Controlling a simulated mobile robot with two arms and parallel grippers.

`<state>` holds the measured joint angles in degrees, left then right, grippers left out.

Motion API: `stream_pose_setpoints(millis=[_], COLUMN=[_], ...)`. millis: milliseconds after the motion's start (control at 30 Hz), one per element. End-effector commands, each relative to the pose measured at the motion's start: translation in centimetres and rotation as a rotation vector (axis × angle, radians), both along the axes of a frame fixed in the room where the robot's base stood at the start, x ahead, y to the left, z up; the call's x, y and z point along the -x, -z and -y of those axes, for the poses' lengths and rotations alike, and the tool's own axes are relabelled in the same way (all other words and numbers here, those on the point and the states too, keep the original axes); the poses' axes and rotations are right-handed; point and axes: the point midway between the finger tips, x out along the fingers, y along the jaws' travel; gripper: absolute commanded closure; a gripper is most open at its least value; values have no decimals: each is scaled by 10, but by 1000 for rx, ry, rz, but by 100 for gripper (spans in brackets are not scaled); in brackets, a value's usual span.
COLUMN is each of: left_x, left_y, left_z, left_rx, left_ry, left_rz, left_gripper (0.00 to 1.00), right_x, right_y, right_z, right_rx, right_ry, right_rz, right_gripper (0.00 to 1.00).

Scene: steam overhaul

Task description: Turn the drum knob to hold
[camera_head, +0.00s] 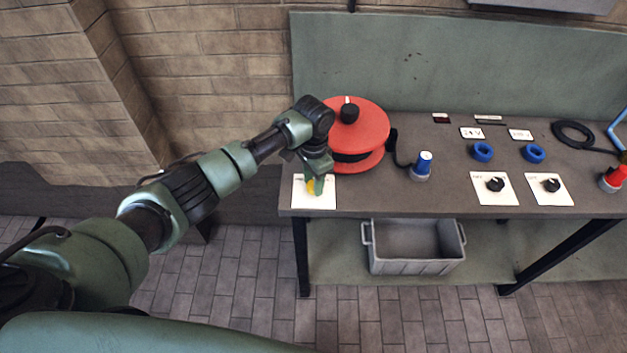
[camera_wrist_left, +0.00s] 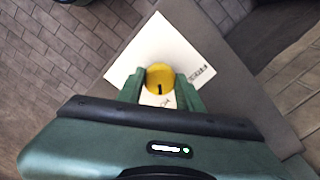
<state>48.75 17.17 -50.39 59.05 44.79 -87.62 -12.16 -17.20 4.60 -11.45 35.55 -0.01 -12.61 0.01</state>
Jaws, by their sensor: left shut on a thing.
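The drum knob is a round yellow knob (camera_wrist_left: 160,78) with a dark pointer mark, on a white label card (camera_wrist_left: 150,45) in the left wrist view. In the head view the knob (camera_head: 311,186) shows as a bit of yellow on the card (camera_head: 314,200) at the bench's left end. My left gripper (camera_wrist_left: 160,92) reaches down over it, one finger on each side, shut on the knob. Most of the card's lettering is hidden or too small to read. The red cable drum (camera_head: 365,125) with a black knob on top stands just behind. My right gripper is not in view.
The grey bench (camera_head: 400,200) carries a blue-capped plug (camera_head: 424,163), two blue rings (camera_head: 482,152), two black knobs on white cards (camera_head: 495,184) and a red plug (camera_head: 615,178) to the right. A grey bin (camera_head: 412,268) sits on the shelf below.

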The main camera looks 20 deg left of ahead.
Motion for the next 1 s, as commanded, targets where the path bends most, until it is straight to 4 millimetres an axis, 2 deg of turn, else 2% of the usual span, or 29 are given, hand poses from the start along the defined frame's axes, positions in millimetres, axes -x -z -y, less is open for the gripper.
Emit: stream_pose_setpoints(millis=[333,367,433,767,867,1000], left_x=[-1,-1,-1,0,-1,-1], left_y=[-1,-1,-1,-1,-9,-31], left_z=[0,0,0,0,0,0], left_rx=[0,0,0,-1,0,0], left_ry=[6,6,6,4,4,6], left_rz=[1,1,1,1,3,5], left_gripper=[100,62,43,43,43,43], right_x=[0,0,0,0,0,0], right_y=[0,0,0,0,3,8], right_z=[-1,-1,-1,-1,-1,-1], right_rx=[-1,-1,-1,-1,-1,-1], right_ry=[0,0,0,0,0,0], right_rz=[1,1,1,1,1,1], right_gripper=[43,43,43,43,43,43])
